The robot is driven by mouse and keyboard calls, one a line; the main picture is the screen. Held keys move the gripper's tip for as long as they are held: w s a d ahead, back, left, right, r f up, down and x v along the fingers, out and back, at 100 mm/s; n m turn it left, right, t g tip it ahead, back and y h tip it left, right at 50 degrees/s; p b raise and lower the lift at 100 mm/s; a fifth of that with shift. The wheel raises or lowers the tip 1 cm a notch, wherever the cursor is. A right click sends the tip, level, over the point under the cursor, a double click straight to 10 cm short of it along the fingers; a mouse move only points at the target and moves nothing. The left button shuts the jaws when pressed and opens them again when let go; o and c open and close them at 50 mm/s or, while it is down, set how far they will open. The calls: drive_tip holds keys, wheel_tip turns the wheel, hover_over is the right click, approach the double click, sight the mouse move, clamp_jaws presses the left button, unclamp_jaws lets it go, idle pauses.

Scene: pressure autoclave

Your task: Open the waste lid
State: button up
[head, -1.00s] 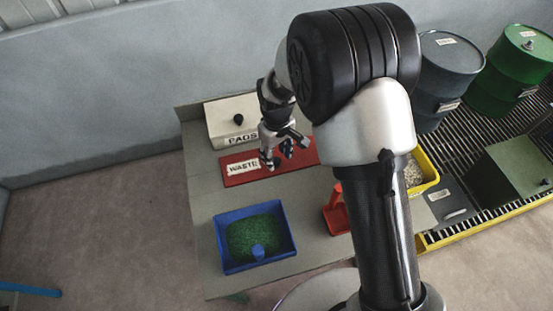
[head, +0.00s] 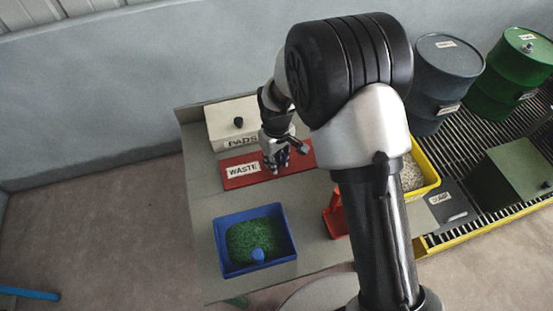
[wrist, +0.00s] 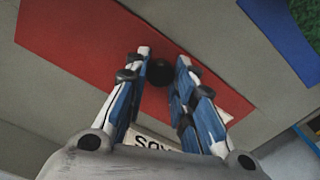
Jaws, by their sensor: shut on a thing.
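The waste lid (head: 302,161) is a flat red panel on the grey bench with a white "WASTE" label (head: 243,169). In the wrist view the red lid (wrist: 85,40) lies flat under my fingers, and its black knob (wrist: 160,72) sits between the fingertips. My gripper (head: 276,164) points down at the middle of the lid. It is shut on the knob, with fingers (wrist: 162,70) on both sides. The fingers hide the knob in the head view. I see no gap under the lid.
A pale "PADS" box (head: 228,117) with a black knob stands behind the lid. A blue tray of green granules (head: 226,266) sits in front. A red scoop-like item (head: 333,222) and a yellow bin (head: 431,182) are at right. Drums (head: 440,85) stand farther right.

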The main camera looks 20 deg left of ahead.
clamp_jaws()
drive_tip(key=shift+r, duration=0.1)
drive_tip(key=g+p, duration=0.1)
drive_tip(key=w+r+h+p, duration=0.1)
drive_tip(key=p, duration=0.1)
drive_tip(key=shift+a+r+g, duration=0.25)
drive_tip(key=shift+a+g, duration=0.05)
drive_tip(key=shift+g, duration=0.1)
drive_tip(key=shift+w+a+r+g+h+p, duration=0.3)
drive_tip(key=shift+w+r+g+p, duration=0.2)
drive_tip(key=shift+p, duration=0.45)
drive_tip(key=shift+w+a+r+p, duration=0.2)
drive_tip(key=shift+w+a+r, duration=0.2)
drive_tip(key=shift+w, duration=0.25)
drive_tip(key=shift+w+a+r+p, duration=0.2)
drive_tip(key=shift+w+a+r, duration=0.2)
drive_tip(key=shift+w, duration=0.25)
drive_tip(key=shift+w+a, duration=0.5)
drive_tip(key=shift+w, duration=0.35)
